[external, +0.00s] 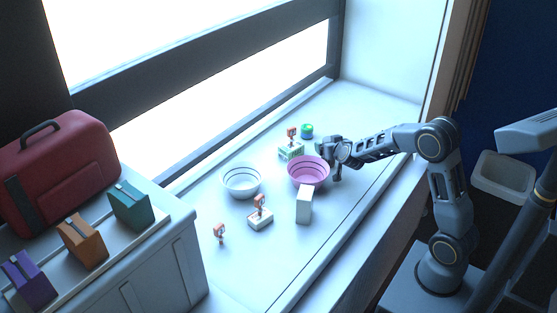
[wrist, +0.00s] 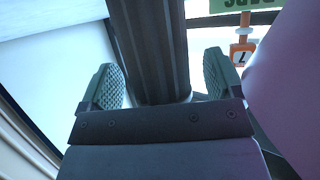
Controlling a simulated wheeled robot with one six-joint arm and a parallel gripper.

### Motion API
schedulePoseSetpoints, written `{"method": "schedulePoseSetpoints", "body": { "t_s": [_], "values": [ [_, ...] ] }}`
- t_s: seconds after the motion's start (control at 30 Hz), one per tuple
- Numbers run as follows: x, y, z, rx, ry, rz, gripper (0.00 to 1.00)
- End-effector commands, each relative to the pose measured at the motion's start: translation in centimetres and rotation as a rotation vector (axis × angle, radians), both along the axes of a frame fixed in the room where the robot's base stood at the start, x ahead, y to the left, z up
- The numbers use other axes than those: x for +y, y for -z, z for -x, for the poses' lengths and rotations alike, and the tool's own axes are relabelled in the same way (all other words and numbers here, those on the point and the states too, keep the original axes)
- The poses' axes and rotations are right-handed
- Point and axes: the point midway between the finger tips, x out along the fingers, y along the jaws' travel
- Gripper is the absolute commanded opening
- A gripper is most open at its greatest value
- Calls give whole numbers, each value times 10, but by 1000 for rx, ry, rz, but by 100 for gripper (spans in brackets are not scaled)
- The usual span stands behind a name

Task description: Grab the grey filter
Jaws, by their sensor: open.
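A dark grey ribbed cylinder, which looks like the grey filter (wrist: 157,35), runs down from the top of the wrist view between my two fingers. My gripper (wrist: 160,75) is open, with one textured green-grey finger pad on each side of it. Gaps show between the cylinder and both pads, wider at the right. In the external view, my gripper (external: 337,157) is beside the right rim of the pink bowl (external: 309,177). I cannot make out the filter there; my gripper may hide it.
The pink bowl is close at the wrist view's right edge (wrist: 292,85). A white box (external: 304,205) and white bowl (external: 242,182) stand nearer. The sill's front right is clear.

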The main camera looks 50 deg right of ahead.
Motion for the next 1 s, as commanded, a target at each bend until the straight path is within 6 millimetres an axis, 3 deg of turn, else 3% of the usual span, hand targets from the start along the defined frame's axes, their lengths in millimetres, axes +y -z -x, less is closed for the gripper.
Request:
{"method": "schedulePoseSetpoints", "body": {
  "t_s": [0.27,0.83,1.0],
  "values": [
    [-1,1,-2,0,0,0,88],
    [-1,1,-2,0,0,0,33],
    [-1,0,-2,-1,0,1,31]
  ]
}}
